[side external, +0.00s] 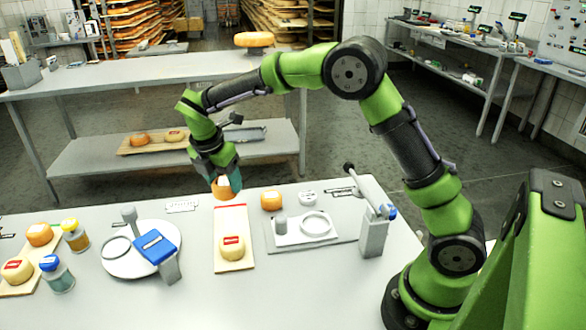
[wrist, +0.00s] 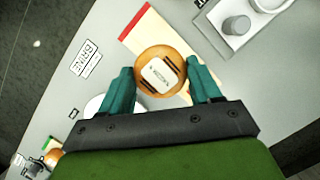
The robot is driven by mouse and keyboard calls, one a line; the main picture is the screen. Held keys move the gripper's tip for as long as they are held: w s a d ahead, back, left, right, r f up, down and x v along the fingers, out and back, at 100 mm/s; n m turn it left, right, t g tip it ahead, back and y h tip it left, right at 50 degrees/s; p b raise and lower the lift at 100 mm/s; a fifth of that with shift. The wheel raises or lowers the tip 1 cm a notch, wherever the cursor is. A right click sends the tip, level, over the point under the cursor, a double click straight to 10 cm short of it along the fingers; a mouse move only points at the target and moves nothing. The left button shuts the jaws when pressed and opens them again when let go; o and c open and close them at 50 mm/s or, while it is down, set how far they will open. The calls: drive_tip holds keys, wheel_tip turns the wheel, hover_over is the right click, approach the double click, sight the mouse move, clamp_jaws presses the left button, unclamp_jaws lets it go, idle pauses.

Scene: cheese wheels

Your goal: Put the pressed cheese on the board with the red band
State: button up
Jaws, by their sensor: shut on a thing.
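My gripper (side external: 226,180) is shut on an orange cheese wheel (side external: 221,190) with a white label. In the wrist view the cheese (wrist: 160,62) sits between the two teal fingers (wrist: 160,88). It is over the far end of a pale wooden board (side external: 232,218), whose red band shows in the wrist view (wrist: 134,20). I cannot tell whether the cheese touches the board. A paler cheese with a red label (side external: 232,247) lies on the near part of this board; the gripper hides it in the wrist view.
Right of the board are another orange cheese (side external: 271,200) and a press with a metal tray (side external: 290,238). Left are a round white stand with a blue part (side external: 155,247), two lidded jars (side external: 75,236) and another board with cheeses (side external: 40,234). A brine card (wrist: 86,58) lies nearby.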

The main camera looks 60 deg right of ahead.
drive_tip(key=shift+f, duration=0.35)
wheel_tip(320, 180, down, 9)
drive_tip(key=shift+f, duration=0.2)
drive_tip(key=shift+f, duration=0.15)
drive_tip(key=o, duration=1.1)
